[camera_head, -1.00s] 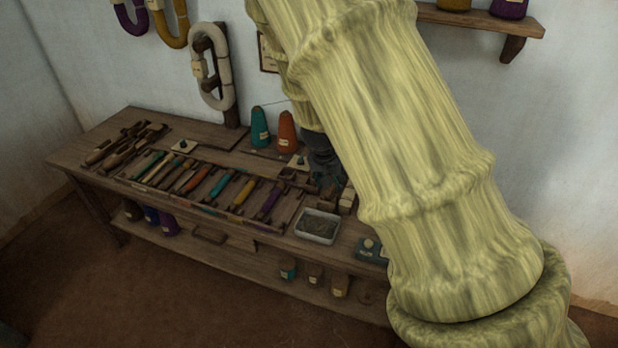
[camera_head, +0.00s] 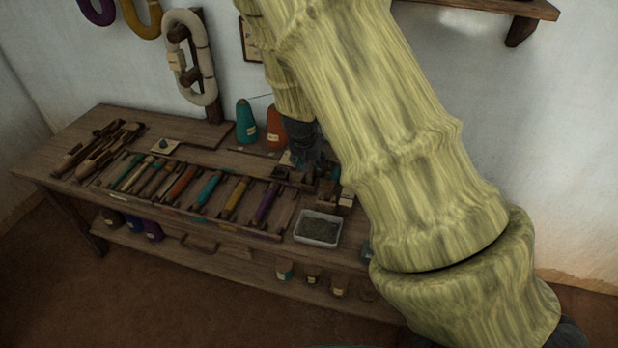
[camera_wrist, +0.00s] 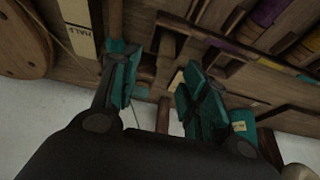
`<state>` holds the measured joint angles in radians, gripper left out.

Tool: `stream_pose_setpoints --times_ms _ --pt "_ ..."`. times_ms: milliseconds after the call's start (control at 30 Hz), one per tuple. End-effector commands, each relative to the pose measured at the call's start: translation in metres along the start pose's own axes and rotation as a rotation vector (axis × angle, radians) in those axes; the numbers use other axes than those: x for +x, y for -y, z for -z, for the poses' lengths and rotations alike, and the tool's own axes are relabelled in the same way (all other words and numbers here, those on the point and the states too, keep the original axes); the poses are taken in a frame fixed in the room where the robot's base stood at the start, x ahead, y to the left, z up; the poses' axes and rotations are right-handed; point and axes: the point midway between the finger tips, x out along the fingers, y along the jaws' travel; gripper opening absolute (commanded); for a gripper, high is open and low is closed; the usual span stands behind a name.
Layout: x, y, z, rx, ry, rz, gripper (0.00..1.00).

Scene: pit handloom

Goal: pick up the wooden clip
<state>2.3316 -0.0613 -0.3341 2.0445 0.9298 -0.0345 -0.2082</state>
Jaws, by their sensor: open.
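My gripper (camera_wrist: 157,82) is open, with its two teal fingers apart over the table in the wrist view. No held thing shows between them. In the head view my gripper (camera_head: 298,160) is low over the back right part of the table, partly hidden by my arm. Small dark wooden pieces (camera_head: 322,182) lie just right of and in front of it. In the wrist view, a dark wooden piece (camera_wrist: 166,52) lies beyond the gap between the fingers. I cannot tell for sure which piece is the wooden clip.
The table holds a rack of coloured bobbins (camera_head: 206,192), a pale tray (camera_head: 318,229), and dark wooden tools (camera_head: 98,150) at the left. My arm hides the table's right end.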

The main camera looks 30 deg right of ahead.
Motion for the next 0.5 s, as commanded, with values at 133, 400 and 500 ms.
stream_pose_setpoints --times_ms 133,400,500 --pt "0.009 0.002 -0.002 -0.002 0.001 0.000 0.45" --pt "0.043 0.006 -0.004 -0.001 0.001 0.000 0.45" --pt "0.050 0.007 -0.004 -0.001 0.001 0.000 0.45"
